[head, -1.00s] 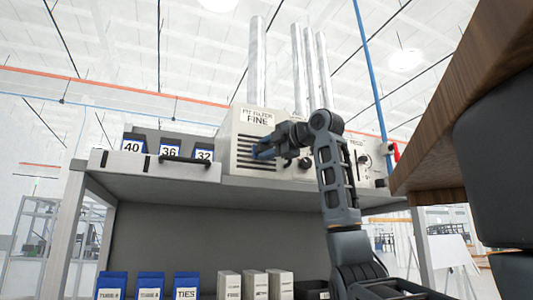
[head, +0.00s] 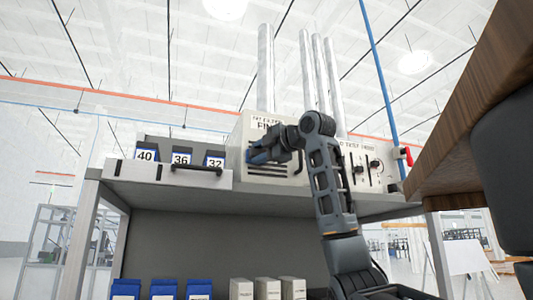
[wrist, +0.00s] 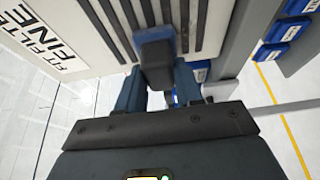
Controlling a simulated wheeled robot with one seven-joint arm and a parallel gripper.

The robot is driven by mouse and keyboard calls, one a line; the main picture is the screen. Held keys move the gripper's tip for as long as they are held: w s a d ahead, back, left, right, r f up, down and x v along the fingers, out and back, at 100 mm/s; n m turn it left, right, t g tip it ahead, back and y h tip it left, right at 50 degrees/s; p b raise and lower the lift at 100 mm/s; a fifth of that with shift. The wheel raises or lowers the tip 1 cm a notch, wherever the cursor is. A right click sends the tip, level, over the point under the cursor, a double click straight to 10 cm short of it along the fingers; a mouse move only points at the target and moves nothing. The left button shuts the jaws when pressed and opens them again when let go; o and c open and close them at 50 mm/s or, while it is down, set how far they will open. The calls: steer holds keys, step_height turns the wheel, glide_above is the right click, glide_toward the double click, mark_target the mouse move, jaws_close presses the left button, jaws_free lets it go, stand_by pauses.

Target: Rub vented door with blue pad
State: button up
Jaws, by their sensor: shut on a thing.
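The vented door (head: 290,170) is the cream front of a box labelled FINE on the shelf, with several dark horizontal slots. The wrist view shows its slots close up (wrist: 205,20). My gripper (wrist: 157,90) is shut on the blue pad (wrist: 154,50), a small block with a dark grey-blue face between the two blue fingers. The pad covers part of the slots near one end of them. Whether it touches the door or is just short of it I cannot tell. In the head view my gripper (head: 262,157) hides part of the door.
A control panel (head: 362,168) with sliders is to the right. Blue packs (head: 163,289) and pale boxes stand below the shelf (head: 180,192). A wooden edge (head: 470,100) is close at right.

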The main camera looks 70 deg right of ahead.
steer(key=shift+w+a, duration=0.6)
steer(key=shift+w, duration=0.2)
steer(key=shift+s+r, duration=0.15)
steer(key=shift+r, duration=0.8)
steer(key=s+d, duration=0.4)
steer(key=s, duration=0.1)
steer(key=shift+s+d, duration=0.25)
steer(key=shift+d, duration=0.1)
steer(key=s+a+b, duration=0.2)
steer(key=s+a, duration=0.2)
steer(key=shift+a, duration=0.3)
steer(key=shift+a, duration=0.1)
steer(key=shift+s+a+b, duration=0.55)
steer(key=shift+s+a, duration=0.4)
steer(key=shift+a, duration=0.1)
